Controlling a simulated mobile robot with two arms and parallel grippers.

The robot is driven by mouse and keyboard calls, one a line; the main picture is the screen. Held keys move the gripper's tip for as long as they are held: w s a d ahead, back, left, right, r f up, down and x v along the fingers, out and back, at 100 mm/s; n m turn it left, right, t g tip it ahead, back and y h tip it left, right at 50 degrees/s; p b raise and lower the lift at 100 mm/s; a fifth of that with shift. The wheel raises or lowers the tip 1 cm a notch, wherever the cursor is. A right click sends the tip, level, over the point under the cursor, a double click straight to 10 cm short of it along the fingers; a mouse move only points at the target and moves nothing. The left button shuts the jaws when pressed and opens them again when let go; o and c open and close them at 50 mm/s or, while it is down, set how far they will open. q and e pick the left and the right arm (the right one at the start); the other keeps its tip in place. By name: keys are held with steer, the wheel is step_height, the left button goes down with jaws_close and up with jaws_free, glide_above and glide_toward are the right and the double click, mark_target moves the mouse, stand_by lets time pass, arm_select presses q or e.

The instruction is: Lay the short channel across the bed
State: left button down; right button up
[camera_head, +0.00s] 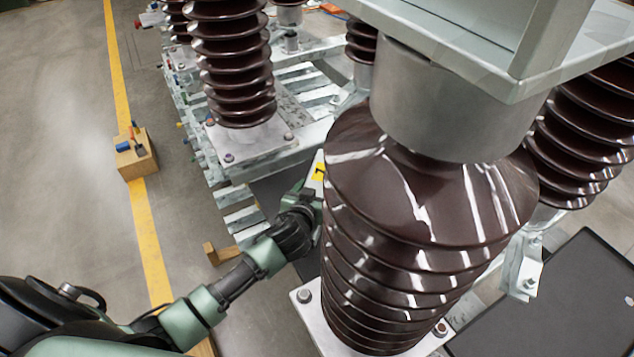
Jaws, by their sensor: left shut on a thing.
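My left gripper (314,188) reaches in from the lower left, beside the large brown insulator. It is shut on a pale metal piece with a yellow label (319,172), which looks like the short channel. Most of this piece and part of my gripper are hidden behind the insulator. Pale metal frame members (243,218) lie around and below my gripper, with a dark flat surface (272,192) next to them. I cannot tell which part is the bed. My right gripper is not in view.
The large ribbed insulator (420,205) stands close on the right and blocks much of the view. More insulators (232,65) stand behind. A wooden block with tools (135,155) sits on the yellow floor line. A dark panel (560,310) lies lower right. Open floor is at left.

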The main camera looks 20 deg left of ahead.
arm_select(q)
steer(key=shift+w+f, duration=0.15)
steer(key=shift+f, duration=0.2)
steer(key=c, duration=0.6)
jaws_free()
steer(key=shift+f, duration=0.4)
steer(key=o, duration=0.4)
steer(key=shift+s, duration=0.2)
steer(key=shift+r, duration=0.1)
steer(key=shift+r, duration=0.1)
